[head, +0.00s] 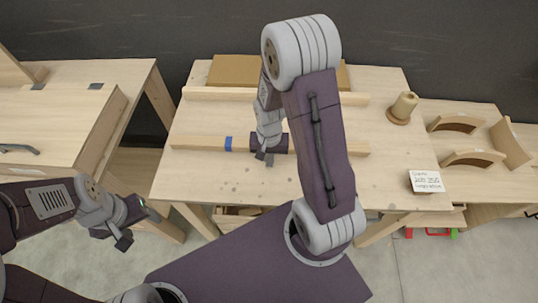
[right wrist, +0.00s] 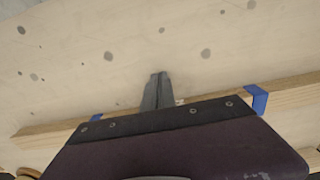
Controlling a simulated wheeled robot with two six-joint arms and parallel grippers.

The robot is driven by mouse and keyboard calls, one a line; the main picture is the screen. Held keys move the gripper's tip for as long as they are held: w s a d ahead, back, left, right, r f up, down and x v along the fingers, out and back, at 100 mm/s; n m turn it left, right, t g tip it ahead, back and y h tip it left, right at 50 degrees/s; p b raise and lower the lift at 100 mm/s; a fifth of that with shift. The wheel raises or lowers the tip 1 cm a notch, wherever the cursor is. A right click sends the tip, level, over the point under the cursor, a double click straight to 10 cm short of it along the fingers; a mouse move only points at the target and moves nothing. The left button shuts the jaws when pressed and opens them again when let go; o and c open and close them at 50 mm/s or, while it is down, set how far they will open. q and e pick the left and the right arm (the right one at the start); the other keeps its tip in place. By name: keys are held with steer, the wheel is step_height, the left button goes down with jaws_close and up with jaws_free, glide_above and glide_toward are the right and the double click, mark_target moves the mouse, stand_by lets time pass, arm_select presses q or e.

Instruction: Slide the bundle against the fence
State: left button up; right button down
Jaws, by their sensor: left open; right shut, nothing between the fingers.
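The bundle (head: 195,142) is a long pale wooden strip wrapped with blue tape, lying across the workbench. It also shows in the right wrist view (right wrist: 285,97) with two blue tape bands. The fence (head: 215,94) is a pale wooden bar further back, roughly parallel to it, with a strip of bare bench between them. My right gripper (head: 265,158) is shut and empty at the bundle's near side, around its middle; its shut fingers (right wrist: 155,90) show in the right wrist view. I cannot tell whether they touch the bundle. My left gripper (head: 112,238) is open and empty, off the bench's front left.
A brown board or box (head: 235,70) lies behind the fence. To the right are a wooden spool-like piece (head: 403,107), curved wooden forms (head: 473,158) and a written card (head: 426,181). Another bench (head: 60,120) stands at left. The bench front is mostly clear.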

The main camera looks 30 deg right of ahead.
steer(key=w+d, duration=0.1)
steer(key=w, duration=0.2)
steer(key=shift+d+r, duration=0.15)
steer(key=shift+d, duration=0.25)
